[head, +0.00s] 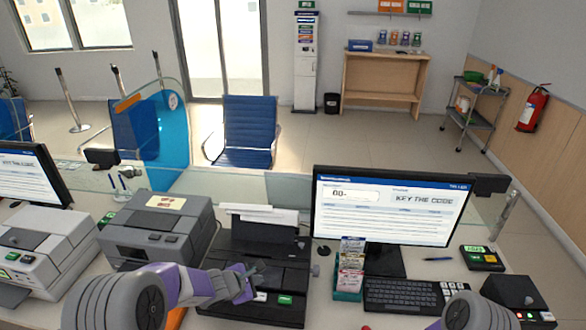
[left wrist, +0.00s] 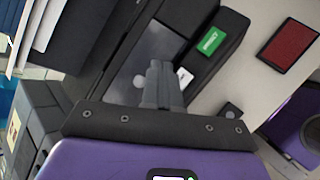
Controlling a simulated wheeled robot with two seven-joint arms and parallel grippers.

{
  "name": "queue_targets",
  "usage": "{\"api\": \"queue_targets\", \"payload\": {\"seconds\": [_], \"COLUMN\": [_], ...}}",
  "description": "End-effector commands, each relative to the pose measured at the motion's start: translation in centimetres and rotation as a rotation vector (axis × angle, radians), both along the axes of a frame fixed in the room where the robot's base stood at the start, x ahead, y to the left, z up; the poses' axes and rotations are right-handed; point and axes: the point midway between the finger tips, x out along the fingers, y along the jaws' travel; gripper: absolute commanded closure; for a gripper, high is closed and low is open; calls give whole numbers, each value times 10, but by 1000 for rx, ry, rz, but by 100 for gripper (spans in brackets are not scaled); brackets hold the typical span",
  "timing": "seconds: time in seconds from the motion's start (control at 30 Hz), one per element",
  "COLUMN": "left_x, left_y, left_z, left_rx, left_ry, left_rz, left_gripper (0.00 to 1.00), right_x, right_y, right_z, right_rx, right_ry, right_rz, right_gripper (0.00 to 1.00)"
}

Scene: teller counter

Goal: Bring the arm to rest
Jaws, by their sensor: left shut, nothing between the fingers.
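My left arm comes in from the lower left in the head view, over the front of the counter. My left gripper (head: 256,272) is over the black printer (head: 262,255), with its fingers together and nothing between them. In the left wrist view the closed fingers (left wrist: 158,72) point at the printer's dark top, near a green label (left wrist: 208,40). I cannot tell whether they touch it. A part of my right arm shows at the bottom right of the head view, and its gripper is out of the picture.
A grey machine (head: 155,232) stands left of the printer. A monitor (head: 390,205), a keyboard (head: 415,296) and a leaflet holder (head: 348,270) are to the right. A card terminal (head: 481,258) and a black box (head: 518,298) stand farther right. A glass screen edges the counter.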

Motion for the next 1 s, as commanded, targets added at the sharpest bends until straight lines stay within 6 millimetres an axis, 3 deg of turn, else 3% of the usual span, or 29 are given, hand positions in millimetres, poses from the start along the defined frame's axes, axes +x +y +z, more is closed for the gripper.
{"api": "queue_targets", "payload": {"seconds": [0.17,0.3,0.5,0.77,1.0], "left_x": [-28,-80,-155,-223,-271], "left_y": [-3,-3,1,-11,-53], "left_z": [-40,-98,-162,-208,-225], "left_rx": [95,253,459,600,609], "left_ry": [92,224,333,271,9], "left_rz": [-108,-319,-682,-1126,-1475], "left_gripper": [100,100,100,100,100], "right_x": [0,0,0,0,0], "right_y": [0,0,0,0,0], "right_z": [0,0,0,0,0], "right_rx": [0,0,0,0,0], "right_ry": [0,0,0,0,0], "right_rz": [0,0,0,0,0], "right_gripper": [57,57,57,57,57]}}
